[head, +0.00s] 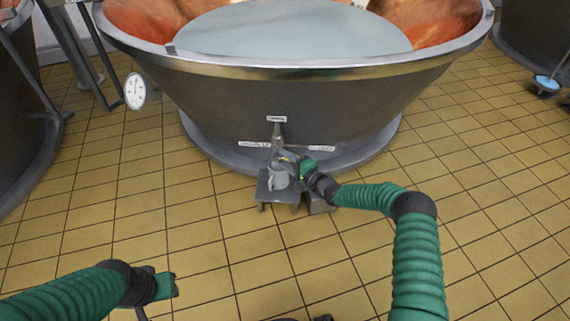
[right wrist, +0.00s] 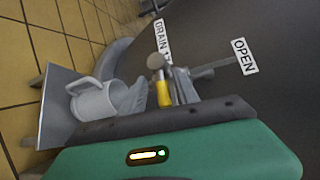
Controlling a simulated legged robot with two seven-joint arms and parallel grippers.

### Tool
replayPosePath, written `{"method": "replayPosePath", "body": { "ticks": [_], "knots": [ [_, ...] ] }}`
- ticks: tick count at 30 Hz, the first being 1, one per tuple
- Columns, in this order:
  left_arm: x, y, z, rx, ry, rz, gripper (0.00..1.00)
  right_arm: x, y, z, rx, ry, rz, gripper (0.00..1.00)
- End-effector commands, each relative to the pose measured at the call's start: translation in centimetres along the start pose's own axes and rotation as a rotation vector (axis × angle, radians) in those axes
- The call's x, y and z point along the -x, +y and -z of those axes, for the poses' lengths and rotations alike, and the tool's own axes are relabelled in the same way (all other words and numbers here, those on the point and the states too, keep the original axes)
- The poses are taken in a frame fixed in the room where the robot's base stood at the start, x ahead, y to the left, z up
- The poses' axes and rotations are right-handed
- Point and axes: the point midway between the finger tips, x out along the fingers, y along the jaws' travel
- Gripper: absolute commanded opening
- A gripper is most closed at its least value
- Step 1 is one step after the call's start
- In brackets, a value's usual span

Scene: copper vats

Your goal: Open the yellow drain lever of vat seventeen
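The vat (head: 300,108) is a wide steel tub with a copper inside and pale liquid. In the head view my right gripper (head: 290,162) hides most of the lever. My left gripper (head: 172,286) is low over the floor, away from the vat; its fingers are unclear.
A grey jug (right wrist: 92,100) with a handle stands on a small grey stand (head: 264,190) below the drain. A round dial gauge (head: 135,91) is at the vat's left. Other vats stand at the left and right edges. The yellow tiled floor (head: 210,235) in front is mostly clear.

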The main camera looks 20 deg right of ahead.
Motion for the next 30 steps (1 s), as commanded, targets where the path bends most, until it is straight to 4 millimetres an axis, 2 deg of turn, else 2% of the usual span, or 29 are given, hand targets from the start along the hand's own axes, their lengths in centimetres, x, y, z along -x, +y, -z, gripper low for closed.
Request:
{"method": "replayPosePath", "body": {
  "ticks": [8,17,30],
  "knots": [
    [-0.12,0.00,-0.02,0.000,0.000,0.000,0.32,-0.34,-0.11,0.08,-0.001,0.001,0.001,0.37],
    [-0.13,0.00,-0.02,0.000,0.000,0.000,0.32,-0.32,-0.02,0.06,-0.001,0.001,0.000,0.00],
    [-0.15,0.00,-0.03,0.000,0.000,0.000,0.32,-0.32,0.26,-0.05,-0.001,-0.001,-0.006,0.00]
  ]
}}
